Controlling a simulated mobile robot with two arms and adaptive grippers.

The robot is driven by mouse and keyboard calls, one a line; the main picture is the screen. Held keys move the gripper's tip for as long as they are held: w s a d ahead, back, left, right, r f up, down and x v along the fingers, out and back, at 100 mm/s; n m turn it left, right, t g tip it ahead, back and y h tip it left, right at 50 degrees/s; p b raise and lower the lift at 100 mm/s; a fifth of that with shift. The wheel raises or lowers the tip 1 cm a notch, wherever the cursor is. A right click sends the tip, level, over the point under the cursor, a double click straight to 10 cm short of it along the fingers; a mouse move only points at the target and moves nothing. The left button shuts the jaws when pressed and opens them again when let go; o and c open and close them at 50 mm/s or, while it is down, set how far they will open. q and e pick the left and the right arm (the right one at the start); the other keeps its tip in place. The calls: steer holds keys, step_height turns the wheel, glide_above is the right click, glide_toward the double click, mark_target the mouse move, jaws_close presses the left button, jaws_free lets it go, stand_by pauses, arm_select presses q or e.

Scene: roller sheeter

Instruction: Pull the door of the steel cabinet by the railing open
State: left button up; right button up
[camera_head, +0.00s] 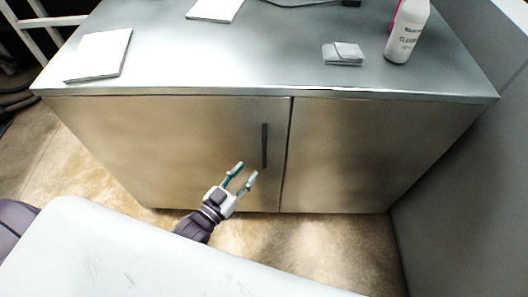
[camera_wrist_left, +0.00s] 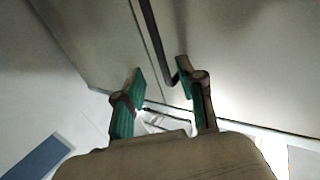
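The steel cabinet (camera_head: 395,95) has two closed doors side by side. Its left door (camera_head: 180,140) has a dark vertical bar handle (camera_head: 264,146) near its right edge. My left gripper (camera_head: 248,168) is open and empty, just below and left of the handle's lower end. In the left wrist view, the handle (camera_wrist_left: 155,40) runs down toward the space between the open fingertips (camera_wrist_left: 160,70), close to the right finger. I cannot tell whether that finger touches it. My right gripper is not in view.
A white railing (camera_head: 45,22) stands at the upper left, beside the cabinet. The cabinet top holds a white pad (camera_head: 100,54), a folded cloth (camera_head: 343,54) and a cleaner bottle (camera_head: 406,32). A grey wall (camera_head: 460,170) borders the right. Tan floor lies in front.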

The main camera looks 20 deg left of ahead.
mark_target(263, 153)
arm_select(q)
steer(key=x, duration=0.9)
steer(key=shift+w+f, duration=0.1)
steer(key=shift+w, duration=0.1)
jaws_close()
